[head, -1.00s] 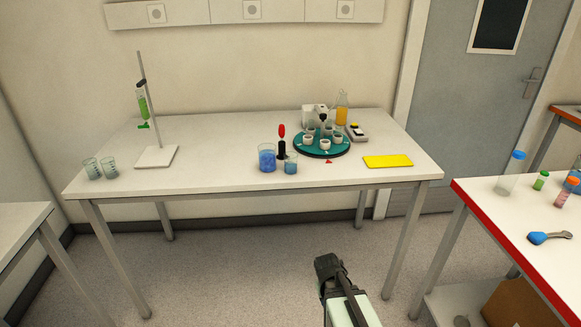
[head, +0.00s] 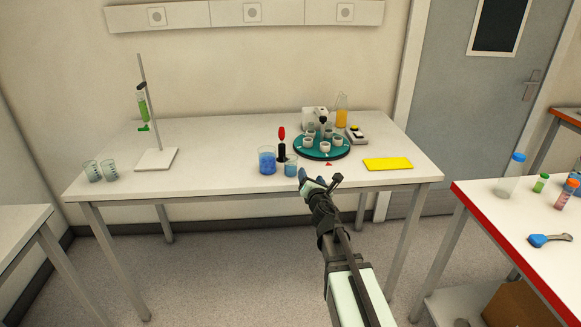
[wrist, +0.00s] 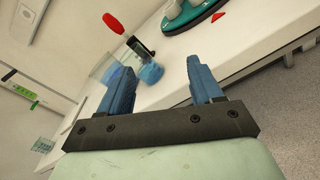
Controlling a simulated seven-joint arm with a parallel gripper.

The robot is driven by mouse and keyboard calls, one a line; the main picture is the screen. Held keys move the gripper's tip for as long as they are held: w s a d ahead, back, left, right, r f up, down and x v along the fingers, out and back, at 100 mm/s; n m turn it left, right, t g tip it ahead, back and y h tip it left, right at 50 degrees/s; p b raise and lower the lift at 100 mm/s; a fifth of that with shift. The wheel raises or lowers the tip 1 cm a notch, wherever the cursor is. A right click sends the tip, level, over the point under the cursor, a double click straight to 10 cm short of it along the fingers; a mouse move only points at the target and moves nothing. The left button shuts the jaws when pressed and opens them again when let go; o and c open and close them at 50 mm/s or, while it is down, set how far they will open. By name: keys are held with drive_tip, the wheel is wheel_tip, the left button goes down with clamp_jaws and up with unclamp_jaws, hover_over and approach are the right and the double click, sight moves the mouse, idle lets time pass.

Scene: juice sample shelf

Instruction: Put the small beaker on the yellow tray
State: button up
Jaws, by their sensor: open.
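The small beaker (head: 291,170) holds blue liquid and stands upright near the table's front edge, just right of a larger blue-filled beaker (head: 266,168). The yellow tray (head: 388,163) is a flat, bare plate at the table's right end. My gripper (head: 314,183) is open and empty at the front edge, close to the small beaker's right and nearer the camera. In the wrist view the small beaker (wrist: 151,74) shows ahead between the open blue fingers (wrist: 162,80), apart from them. The left finger partly covers the larger beaker (wrist: 110,72) there. The tray is not in the wrist view.
A black stand with a red top (head: 282,142) is right behind the beakers. A teal carousel (head: 321,154) with several white cups stands between them and the tray. A burette stand (head: 157,159) and two clear beakers (head: 101,171) are on the left; the table's middle is clear.

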drive_tip(key=a+n+y, duration=0.2)
drive_tip(key=a+n, duration=0.1)
drive_tip(key=n, duration=0.5)
approach(289, 155)
drive_tip(key=shift+y, duration=0.4)
drive_tip(key=w, duration=0.2)
drive_tip(key=w+f, duration=0.1)
drive_tip(key=w, duration=0.2)
drive_tip(key=shift+a, duration=0.1)
drive_tip(key=shift+w+a+r, duration=0.1)
drive_tip(key=shift+w+a, duration=0.1)
drive_tip(key=shift+w, duration=0.65)
drive_tip(key=shift+w+a+r, duration=0.1)
drive_tip(key=shift+w+a, duration=0.1)
drive_tip(key=shift+w, duration=0.7)
drive_tip(key=shift+w+a+r, duration=0.1)
drive_tip(key=shift+w+a, duration=0.1)
drive_tip(key=shift+w, duration=0.65)
drive_tip(key=shift+c, duration=0.4)
drive_tip(key=shift+s, duration=0.1)
drive_tip(key=c, duration=0.8)
drive_tip(key=shift+r, duration=0.1)
